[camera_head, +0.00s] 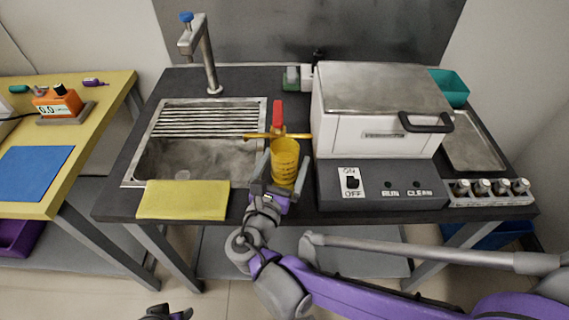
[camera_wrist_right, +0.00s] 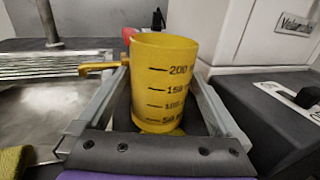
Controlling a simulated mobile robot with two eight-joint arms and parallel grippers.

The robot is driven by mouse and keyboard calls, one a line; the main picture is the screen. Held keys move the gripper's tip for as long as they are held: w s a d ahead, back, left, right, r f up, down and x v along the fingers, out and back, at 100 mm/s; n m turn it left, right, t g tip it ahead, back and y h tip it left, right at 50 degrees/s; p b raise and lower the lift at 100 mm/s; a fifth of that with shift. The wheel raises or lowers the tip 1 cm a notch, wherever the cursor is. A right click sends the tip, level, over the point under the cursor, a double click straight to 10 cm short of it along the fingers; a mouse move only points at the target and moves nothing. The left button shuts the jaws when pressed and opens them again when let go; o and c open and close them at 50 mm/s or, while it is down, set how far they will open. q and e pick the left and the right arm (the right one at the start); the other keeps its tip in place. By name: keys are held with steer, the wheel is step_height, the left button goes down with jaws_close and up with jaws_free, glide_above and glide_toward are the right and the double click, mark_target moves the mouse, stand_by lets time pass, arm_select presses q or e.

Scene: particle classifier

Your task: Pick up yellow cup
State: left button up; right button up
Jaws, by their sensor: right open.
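The yellow cup (camera_head: 285,160) stands upright on the dark bench between the sink and the white machine. In the right wrist view the cup (camera_wrist_right: 165,82) shows printed volume marks and fills the middle. My right gripper (camera_head: 278,172) is open, with one finger on each side of the cup. In the wrist view its fingers (camera_wrist_right: 155,100) reach along both sides; I cannot tell whether either touches the cup. A small part of my left gripper (camera_head: 165,313) shows at the bottom edge; its jaws are not clear.
The sink (camera_head: 150,165) with a tap (camera_head: 205,60) lies left of the cup. A red-handled yellow tool (camera_head: 278,112) is just behind it. The white machine (camera_head: 365,140) stands close on the right. A yellow cloth (camera_head: 183,199) lies at the front edge.

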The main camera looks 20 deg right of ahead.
mark_target(288, 154)
steer(key=x, duration=0.3)
steer(key=shift+w+d+b, duration=0.2)
steer(key=shift+w+b, duration=0.1)
steer(key=shift+c, duration=0.2)
steer(key=c, duration=1.5)
